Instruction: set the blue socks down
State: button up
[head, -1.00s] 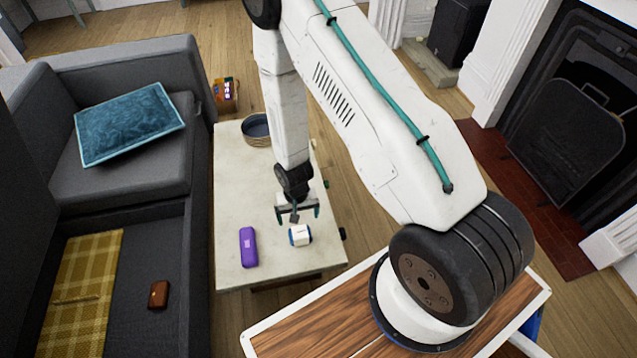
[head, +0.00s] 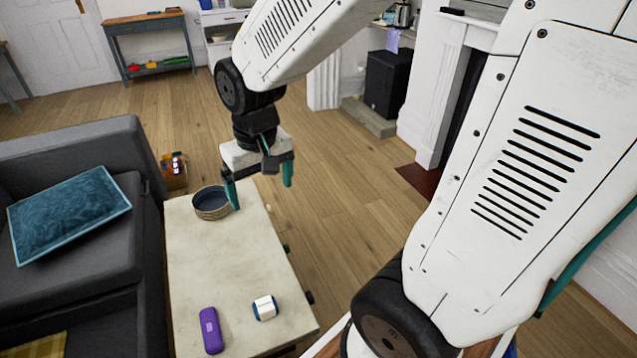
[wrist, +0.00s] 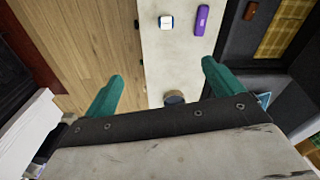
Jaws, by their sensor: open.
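The blue socks (head: 265,308), a small bundle with a white band, lie on the pale coffee table (head: 225,262) near its front right corner. They also show in the wrist view (wrist: 166,22), at the top middle. My gripper (head: 259,186) is open with nothing between its teal fingers. It hangs high over the far part of the table, well apart from the socks. In the wrist view my open fingers (wrist: 160,76) show with bare floor and table beyond them.
A purple case (head: 210,330) lies left of the socks. A round dark blue basket (head: 211,203) stands at the table's far end. The grey sofa with a teal cushion (head: 70,214) borders the table's left. Wooden floor (head: 345,200) is clear to the right.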

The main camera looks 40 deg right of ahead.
jog(key=s+r, duration=0.4)
jog(key=s, duration=0.3)
jog(key=s+r+n, duration=0.1)
jog(key=s+r, duration=0.4)
jog(key=s, duration=0.3)
jog(key=shift+d, duration=0.35)
jog(key=shift+a, duration=0.15)
